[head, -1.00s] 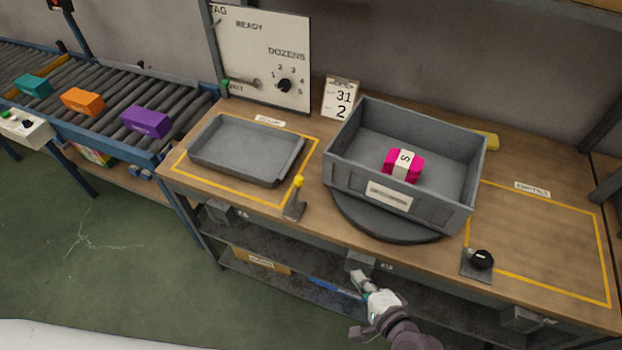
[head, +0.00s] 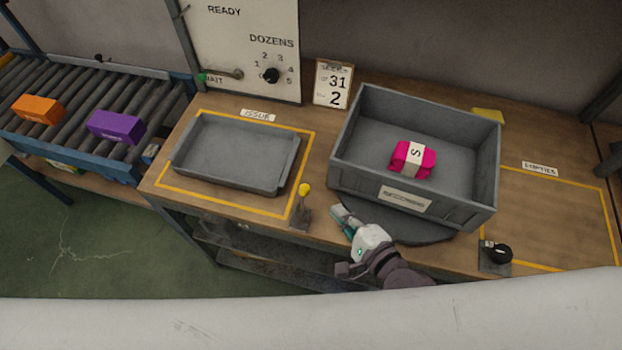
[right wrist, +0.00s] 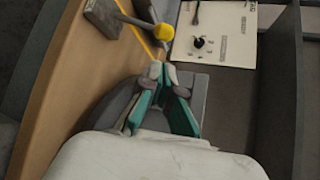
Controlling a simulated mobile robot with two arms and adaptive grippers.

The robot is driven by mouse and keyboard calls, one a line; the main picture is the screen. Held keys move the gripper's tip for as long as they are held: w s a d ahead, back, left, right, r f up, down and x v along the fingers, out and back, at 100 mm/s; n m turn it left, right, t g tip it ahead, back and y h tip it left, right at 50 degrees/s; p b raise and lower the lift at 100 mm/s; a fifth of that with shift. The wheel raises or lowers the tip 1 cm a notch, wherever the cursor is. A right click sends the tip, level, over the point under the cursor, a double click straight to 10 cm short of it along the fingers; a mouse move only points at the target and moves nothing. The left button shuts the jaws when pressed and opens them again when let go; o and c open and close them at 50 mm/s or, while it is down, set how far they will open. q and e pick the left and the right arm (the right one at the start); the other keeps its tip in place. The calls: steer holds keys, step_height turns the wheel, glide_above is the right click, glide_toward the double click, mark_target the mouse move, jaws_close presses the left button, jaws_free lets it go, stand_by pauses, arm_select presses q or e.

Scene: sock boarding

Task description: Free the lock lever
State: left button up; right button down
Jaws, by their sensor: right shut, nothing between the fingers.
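The lever with a yellow knob (head: 304,190) stands on a grey bracket (head: 300,216) at the table's front edge, between the tray and the turntable (head: 400,228). I take it to be the lock lever; it looks close to upright. In the right wrist view the yellow knob (right wrist: 165,32) is just beyond the fingertips, on a thin rod from the bracket (right wrist: 103,16). My right gripper (head: 340,212) is shut and empty, to the right of the lever and apart from it, by the turntable's front left rim. My left gripper is not in view.
A grey crate (head: 352,185) holding a pink sock bundle (head: 413,158) sits on the turntable. A grey tray (head: 228,185) lies left of the lever. A black knob (head: 497,253) is at the front right. A board with a dial (head: 240,40) stands behind.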

mark_target(303, 201)
steer(key=p+x, duration=0.1)
steer(key=x, duration=0.8)
steer(key=shift+w+a, duration=0.1)
steer(key=shift+w, duration=0.15)
steer(key=shift+f, duration=0.1)
steer(key=shift+s+t+b, duration=0.25)
steer(key=shift+t+b, duration=0.05)
steer(key=shift+b, duration=0.2)
steer(key=shift+n, duration=0.3)
steer(key=shift+s+a+t+b, duration=0.15)
steer(key=shift+s+t+b, duration=0.2)
steer(key=shift+b, duration=0.5)
steer(key=s+n+t+y+b, duration=0.1)
steer(key=n+b, duration=0.1)
steer(key=b, duration=0.3)
steer(key=s+a+n+t+y+b, duration=0.1)
steer(key=s+n+t+b, duration=0.1)
steer(key=b, duration=0.3)
steer(key=s+n+t+y+b, duration=0.1)
steer(key=s+n+t+b, duration=0.1)
steer(key=b, duration=0.3)
steer(key=shift+s+a+r+n+y, duration=0.2)
steer(key=shift+a+r+n+y, duration=0.1)
steer(key=shift+a+n+y, duration=0.15)
steer(key=shift+s+a+r+n+t+y+b, duration=0.15)
steer(key=shift+s+n+t+y+b, duration=0.45)
steer(key=shift+n+b, duration=0.6)
